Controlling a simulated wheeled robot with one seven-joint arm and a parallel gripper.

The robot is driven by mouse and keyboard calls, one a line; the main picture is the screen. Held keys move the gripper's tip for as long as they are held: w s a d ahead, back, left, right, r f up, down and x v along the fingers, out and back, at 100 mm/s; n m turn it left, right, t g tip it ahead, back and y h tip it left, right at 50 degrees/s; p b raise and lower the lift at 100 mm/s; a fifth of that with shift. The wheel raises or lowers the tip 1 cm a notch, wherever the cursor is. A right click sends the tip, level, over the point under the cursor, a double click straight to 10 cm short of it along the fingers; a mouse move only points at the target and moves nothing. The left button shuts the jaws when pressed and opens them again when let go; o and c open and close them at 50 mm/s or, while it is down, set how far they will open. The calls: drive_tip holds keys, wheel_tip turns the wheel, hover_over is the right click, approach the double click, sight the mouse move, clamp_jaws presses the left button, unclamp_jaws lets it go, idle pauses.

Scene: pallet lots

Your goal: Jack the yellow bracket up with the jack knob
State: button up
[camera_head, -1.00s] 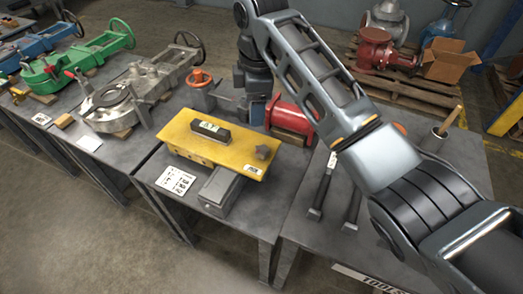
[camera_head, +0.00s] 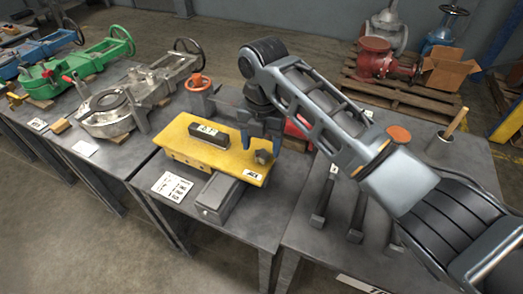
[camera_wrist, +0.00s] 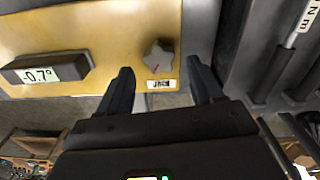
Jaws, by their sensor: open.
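The yellow bracket (camera_head: 188,150) lies on the grey table and over a grey block (camera_head: 215,197). It also shows in the wrist view (camera_wrist: 112,25). A dark level (camera_head: 208,134) sits on it; its display reads -0.7° in the wrist view (camera_wrist: 40,74). The star-shaped grey jack knob (camera_wrist: 158,56) stands at the bracket's right end, above a small label (camera_wrist: 160,85). My gripper (camera_wrist: 161,68) is open and empty, with its fingers on either side of the knob's line. Whether they touch it cannot be told. In the head view my gripper (camera_head: 262,146) is over the knob.
A printed sheet (camera_head: 172,187) lies at the table's front edge. An orange handwheel (camera_head: 197,83) stands behind the bracket. A red cylinder (camera_head: 298,130) is partly hidden behind my arm. Long tools (camera_head: 323,200) lie on the table to the right. Grey and green valves fill the tables at left.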

sight(262, 156)
drive_tip(key=shift+f, duration=1.4)
drive_tip(key=shift+c, duration=0.3)
drive_tip(key=c, duration=1)
